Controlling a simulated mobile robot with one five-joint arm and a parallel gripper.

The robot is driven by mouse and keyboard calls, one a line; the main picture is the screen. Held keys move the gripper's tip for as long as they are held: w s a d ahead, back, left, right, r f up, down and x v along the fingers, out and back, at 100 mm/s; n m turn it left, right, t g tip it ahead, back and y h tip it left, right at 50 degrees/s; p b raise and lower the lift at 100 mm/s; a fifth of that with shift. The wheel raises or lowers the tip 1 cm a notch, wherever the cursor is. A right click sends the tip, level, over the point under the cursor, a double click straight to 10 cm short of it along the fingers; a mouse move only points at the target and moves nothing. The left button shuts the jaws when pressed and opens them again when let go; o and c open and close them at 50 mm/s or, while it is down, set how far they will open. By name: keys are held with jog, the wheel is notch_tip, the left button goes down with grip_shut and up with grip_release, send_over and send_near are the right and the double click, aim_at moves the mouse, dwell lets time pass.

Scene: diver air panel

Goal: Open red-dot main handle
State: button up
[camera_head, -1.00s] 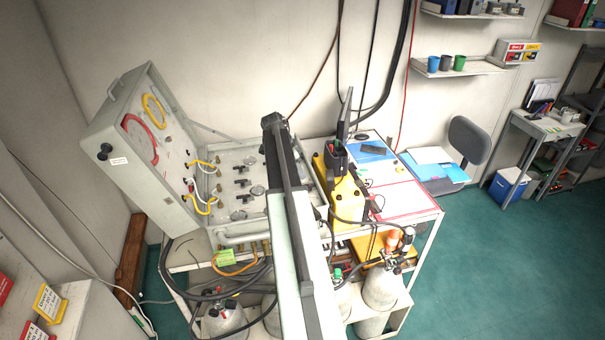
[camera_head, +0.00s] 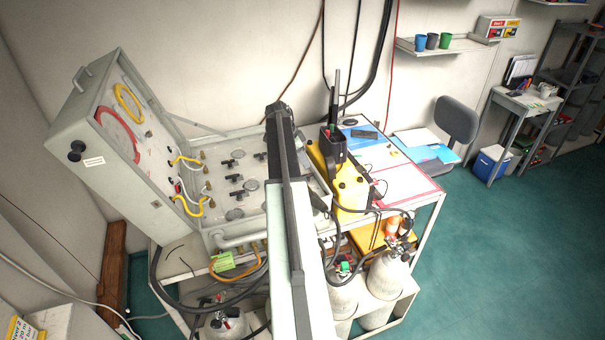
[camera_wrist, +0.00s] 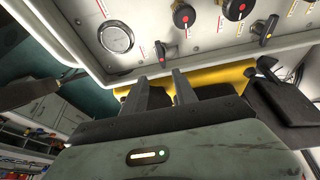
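In the head view the air panel (camera_head: 222,205) lies flat in an open grey case on a white cart, with several black handles (camera_head: 236,179) and round gauges. My arm crosses the panel's right side; my gripper is not distinguishable there. In the wrist view my gripper (camera_wrist: 160,78) has two dark fingers apart with nothing between them. Beyond the fingertips, near the panel edge, is a small black handle with a red dot (camera_wrist: 160,53). Two round black knobs (camera_wrist: 183,16) also bear red dots.
The raised case lid (camera_head: 120,140) stands left of the panel. A yellow case (camera_head: 350,188) with a black radio-like device stands right of it. Grey cylinders (camera_head: 387,275) and hoses fill the cart's lower shelf. Green floor to the right is clear.

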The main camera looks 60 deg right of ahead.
aim_at(307, 175)
jog(key=b+x, duration=0.4)
jog(key=x, duration=0.1)
jog(key=w+b+x, duration=0.1)
jog(key=b+x, duration=0.1)
jog(key=b, duration=0.1)
jog(key=shift+f, duration=0.45)
jog(key=shift+s+r, duration=0.1)
grip_shut()
